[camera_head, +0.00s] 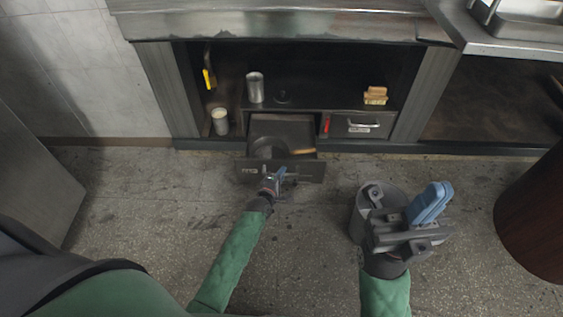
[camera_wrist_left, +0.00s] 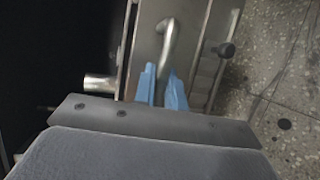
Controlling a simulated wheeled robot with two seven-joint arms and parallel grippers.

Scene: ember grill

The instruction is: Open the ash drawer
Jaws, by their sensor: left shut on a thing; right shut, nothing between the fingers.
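The ash drawer (camera_head: 306,172) is pulled out from under the grill, on the left of the two drawers. A dark round thing and a wooden handle show inside it. My left gripper (camera_head: 274,179) is at the drawer's front, its blue fingers shut on the metal handle. In the left wrist view the handle (camera_wrist_left: 172,28) rises from between the fingertips (camera_wrist_left: 162,82). My right gripper (camera_head: 431,203) is shut and empty, above the floor at the right, apart from the drawer.
A second drawer (camera_head: 362,125) with a bar handle is closed to the right. A metal cylinder (camera_head: 255,88) and a tan block (camera_head: 375,95) stand on the shelf. A pale-topped can (camera_head: 220,121) stands at the left.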

